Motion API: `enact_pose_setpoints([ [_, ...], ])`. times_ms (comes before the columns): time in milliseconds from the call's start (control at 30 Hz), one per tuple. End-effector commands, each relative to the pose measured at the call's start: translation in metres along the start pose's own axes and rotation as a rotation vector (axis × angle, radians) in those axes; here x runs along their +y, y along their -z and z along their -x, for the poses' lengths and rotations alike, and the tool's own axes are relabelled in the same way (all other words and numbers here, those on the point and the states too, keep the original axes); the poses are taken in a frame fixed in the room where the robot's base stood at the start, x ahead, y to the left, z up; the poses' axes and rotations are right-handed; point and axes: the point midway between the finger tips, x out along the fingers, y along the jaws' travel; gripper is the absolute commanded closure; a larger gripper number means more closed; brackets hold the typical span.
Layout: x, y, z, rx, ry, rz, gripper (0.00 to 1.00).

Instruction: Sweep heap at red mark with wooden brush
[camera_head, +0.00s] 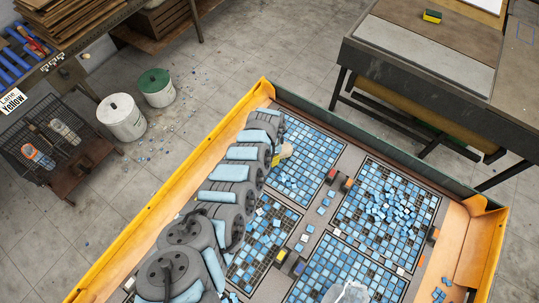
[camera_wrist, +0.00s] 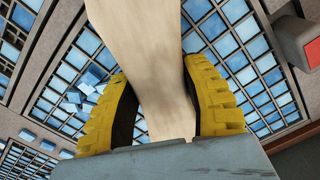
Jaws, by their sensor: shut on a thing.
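My gripper (camera_wrist: 158,72) has yellow ribbed fingers. In the wrist view they are shut on the pale wooden handle of the brush (camera_wrist: 140,30), one finger on each side. The bristles are not visible there. In the head view my gripper (camera_head: 277,158) is above the upper-left tile panel (camera_head: 312,146), and only a small pale part of the brush (camera_head: 287,150) shows. A block with a red face (camera_wrist: 311,52) is at the right of the wrist view. A small heap of loose blue tiles (camera_wrist: 88,84) lies on a panel at left there.
A larger scatter of blue tiles (camera_head: 397,206) lies on the upper-right panel. Small marker blocks (camera_head: 347,183) stand between panels. Yellow side walls (camera_head: 175,203) and a green-grey back wall (camera_head: 373,130) edge the table. Two buckets (camera_head: 121,117) stand on the floor at left.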

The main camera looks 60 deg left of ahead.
Motion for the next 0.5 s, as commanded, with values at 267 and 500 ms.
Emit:
enact_pose_setpoints([
  [267, 0.013, 0.007, 0.003, 0.0, -0.001, -0.001, 0.87],
  [500, 0.028, 0.015, 0.004, 0.0, 0.0, -0.001, 0.87],
])
